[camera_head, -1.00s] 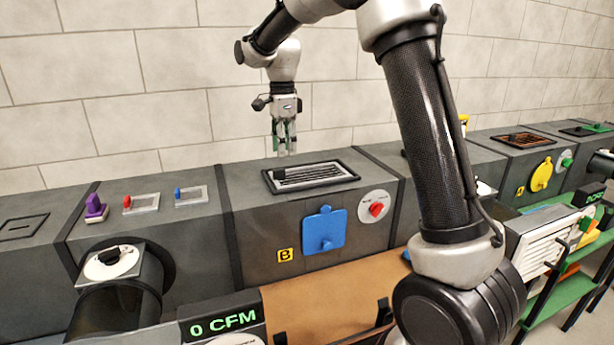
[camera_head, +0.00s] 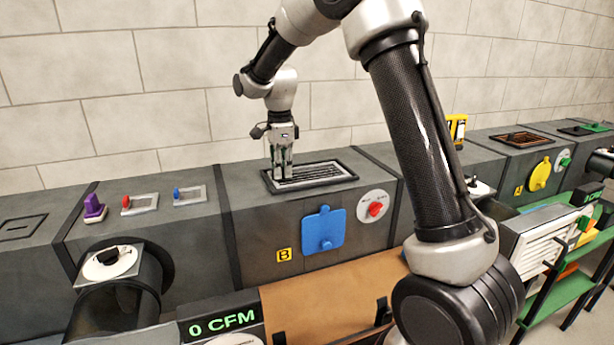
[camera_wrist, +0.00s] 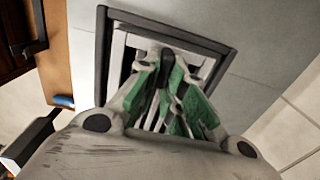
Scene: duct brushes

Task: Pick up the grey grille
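The grey grille (camera_head: 318,175) is a slatted panel in a dark rectangular frame, lying flat on top of the duct section marked B. My gripper (camera_head: 281,176) points straight down over the grille's left part, with its fingertips at or just above the slats. The fingers look parallel with a narrow gap, so it seems partly open. In the wrist view, the green-padded fingers of my gripper (camera_wrist: 166,62) cover the middle of the grille (camera_wrist: 130,62). Whether the fingertips touch the grille is hidden.
A blue plate (camera_head: 323,230) and a red knob (camera_head: 376,210) are on the duct's front face. Purple (camera_head: 95,207), red and blue handles stand on the duct to the left. A brown board (camera_head: 325,290) lies in front. A tiled wall (camera_head: 170,80) rises behind.

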